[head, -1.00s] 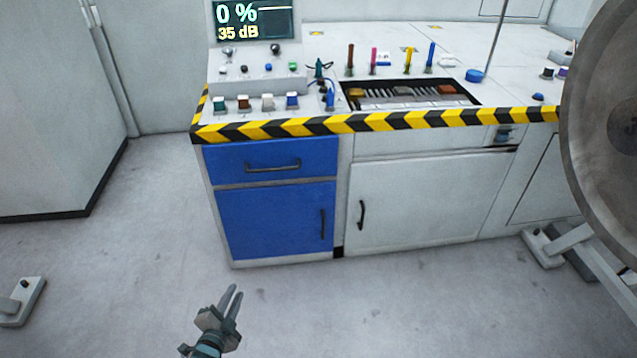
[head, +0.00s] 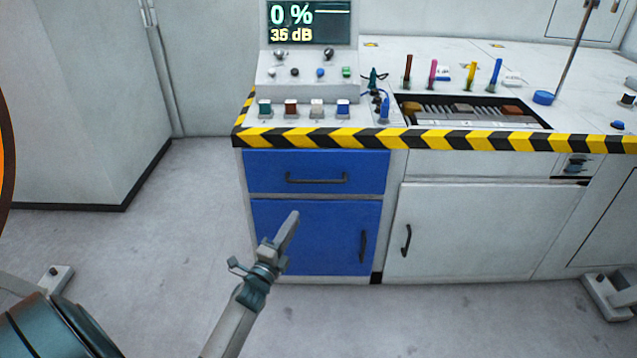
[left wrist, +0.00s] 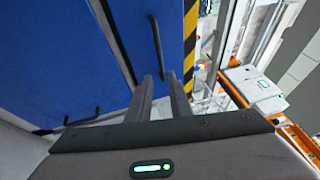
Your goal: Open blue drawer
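The blue drawer (head: 350,165) is at the top left of the cabinet under the striped worktop. It looks shut, with a dark horizontal bar handle (head: 316,180). A blue door (head: 325,235) with a vertical handle is below it. My left gripper (head: 292,218) is in front of the blue door in the picture, lower than the drawer handle. In the left wrist view its two fingers (left wrist: 161,78) stand apart with nothing between them. The drawer handle (left wrist: 171,45) appears just past the fingertips there; the exact distance is unclear. My right gripper is not in view.
A yellow-black striped edge (head: 440,141) runs above the drawer. A control box (head: 308,72) with a screen stands on the worktop. A white door (head: 485,230) is to the right. Grey floor (head: 170,230) is clear left of the cabinet.

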